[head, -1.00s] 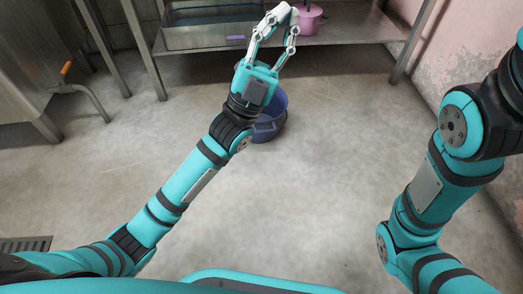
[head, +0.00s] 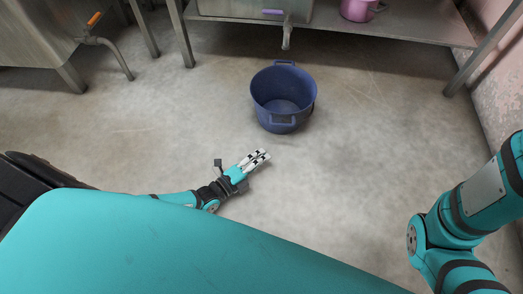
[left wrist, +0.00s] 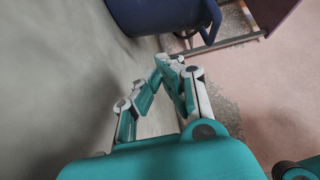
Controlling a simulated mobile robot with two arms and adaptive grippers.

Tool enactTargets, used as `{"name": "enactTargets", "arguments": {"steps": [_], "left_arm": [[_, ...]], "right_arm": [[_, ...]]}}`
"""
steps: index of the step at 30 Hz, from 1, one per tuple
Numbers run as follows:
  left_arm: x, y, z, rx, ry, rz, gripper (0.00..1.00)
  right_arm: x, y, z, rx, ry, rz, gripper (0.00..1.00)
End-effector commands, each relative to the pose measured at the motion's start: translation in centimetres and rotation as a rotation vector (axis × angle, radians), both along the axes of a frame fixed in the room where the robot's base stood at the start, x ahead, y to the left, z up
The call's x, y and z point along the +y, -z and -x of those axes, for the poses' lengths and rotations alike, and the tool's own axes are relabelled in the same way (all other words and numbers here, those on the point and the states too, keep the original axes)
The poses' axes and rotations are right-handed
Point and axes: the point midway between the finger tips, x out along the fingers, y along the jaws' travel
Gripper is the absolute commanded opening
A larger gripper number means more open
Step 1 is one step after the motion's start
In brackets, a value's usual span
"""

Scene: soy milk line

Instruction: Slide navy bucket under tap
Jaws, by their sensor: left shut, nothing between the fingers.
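The navy bucket (head: 270,112) stands upright and looks empty on the floor in the head view. It has two side handles, one facing me and one facing the rack. A metal tap (head: 287,38) with a purple handle (head: 272,12) hangs from a steel tank just beyond the bucket; the bucket is in front of its spout. My left gripper (head: 264,155) is low, shut and empty, on the near side of the bucket and apart from it. In the left wrist view the bucket (left wrist: 165,14) is beyond the fingertips (left wrist: 168,62). My right gripper is out of view.
A steel rack (head: 420,28) holds the tank (head: 240,8) and a pink pot (head: 357,9). Another tank with an orange-handled pipe (head: 105,43) stands at the left. A pink wall (head: 497,82) bounds the right. The floor around the bucket is clear.

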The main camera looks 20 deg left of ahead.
Motion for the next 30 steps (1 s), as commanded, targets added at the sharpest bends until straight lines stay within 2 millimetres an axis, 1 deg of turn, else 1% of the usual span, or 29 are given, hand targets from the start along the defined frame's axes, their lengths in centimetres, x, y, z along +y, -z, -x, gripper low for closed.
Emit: {"name": "enactTargets", "arguments": {"steps": [1, 9, 10, 13, 19, 30], "left_arm": [[-0.6, 0.5, -1.1, -0.005, 0.003, 0.002, 0.00], [-3.0, 0.5, -6.4, -0.005, 0.003, 0.002, 0.00], [-2.5, 0.6, -6.9, -0.005, 0.002, -0.001, 0.00], [-2.0, 0.5, -8.1, -0.004, 0.003, -0.001, 0.00], [-1.5, 0.2, -9.5, -0.002, 0.002, 0.000, 0.00], [-1.5, 0.0, -9.7, 0.000, 0.001, 0.001, 0.00]], "right_arm": [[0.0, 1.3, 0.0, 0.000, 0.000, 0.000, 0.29], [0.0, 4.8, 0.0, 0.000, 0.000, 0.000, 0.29], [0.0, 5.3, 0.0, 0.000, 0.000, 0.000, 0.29], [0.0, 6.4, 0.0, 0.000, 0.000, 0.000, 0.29], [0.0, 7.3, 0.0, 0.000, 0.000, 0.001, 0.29], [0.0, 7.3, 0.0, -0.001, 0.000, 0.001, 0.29]]}}
